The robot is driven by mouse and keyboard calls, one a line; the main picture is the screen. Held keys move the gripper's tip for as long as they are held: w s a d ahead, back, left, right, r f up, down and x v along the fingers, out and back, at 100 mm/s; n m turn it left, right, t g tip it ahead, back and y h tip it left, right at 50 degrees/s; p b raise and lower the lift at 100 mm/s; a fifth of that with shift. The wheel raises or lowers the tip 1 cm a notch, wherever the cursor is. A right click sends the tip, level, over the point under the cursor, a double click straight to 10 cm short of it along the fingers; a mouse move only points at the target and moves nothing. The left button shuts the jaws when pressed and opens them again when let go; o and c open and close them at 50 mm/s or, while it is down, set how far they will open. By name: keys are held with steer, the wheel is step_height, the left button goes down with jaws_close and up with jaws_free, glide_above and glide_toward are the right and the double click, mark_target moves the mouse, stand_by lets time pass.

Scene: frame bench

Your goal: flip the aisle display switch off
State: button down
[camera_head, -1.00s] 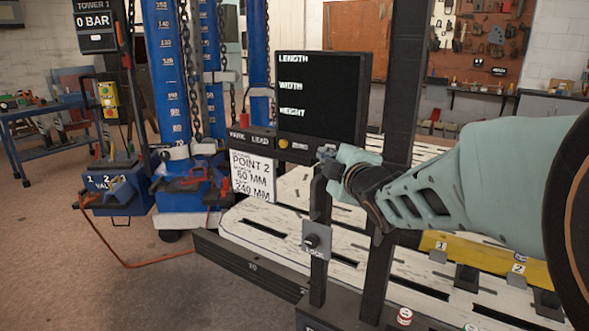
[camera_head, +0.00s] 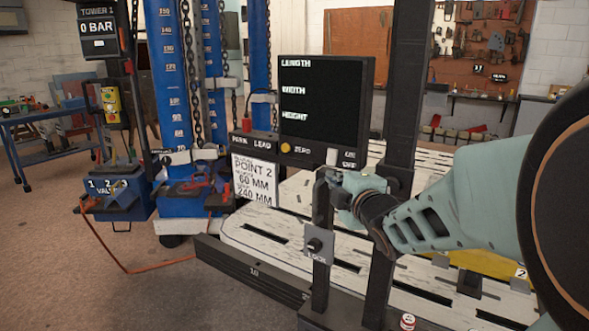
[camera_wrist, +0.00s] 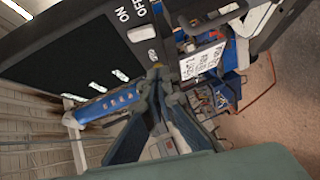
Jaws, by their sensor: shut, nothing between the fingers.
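The aisle display is a black screen (camera_head: 322,100) with the words length, width and height and no figures beside them; part of it also shows in the wrist view (camera_wrist: 75,60). A small white switch (camera_head: 303,157) sits on the strip under the screen, left of the ON and OFF labels (camera_head: 349,159). In the wrist view the white switch (camera_wrist: 142,33) is beside those labels. I cannot tell which way it is set. My gripper (camera_head: 331,179) is shut and empty, just below the strip. Its fingertips (camera_wrist: 157,74) appear apart from the switch.
A yellow button (camera_head: 285,147) marked zero is left of the switch. A dark upright post (camera_head: 403,90) stands right of the screen. A lock knob (camera_head: 316,245) is on a short post below my gripper. A white sign (camera_head: 253,180) hangs at left.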

glide_toward(327, 165)
steer(key=w+a, duration=0.3)
steer(key=a, duration=0.1)
steer(key=w+d, duration=0.2)
steer(key=w, duration=0.1)
steer(key=shift+d+f, duration=0.25)
steer(key=shift+f, duration=0.15)
steer(key=shift+f, duration=0.1)
steer(key=b, duration=0.4)
steer(key=shift+w+d+f+t, duration=0.1)
steer(key=shift+w+d+t, duration=0.1)
steer(key=shift+w+t, duration=0.15)
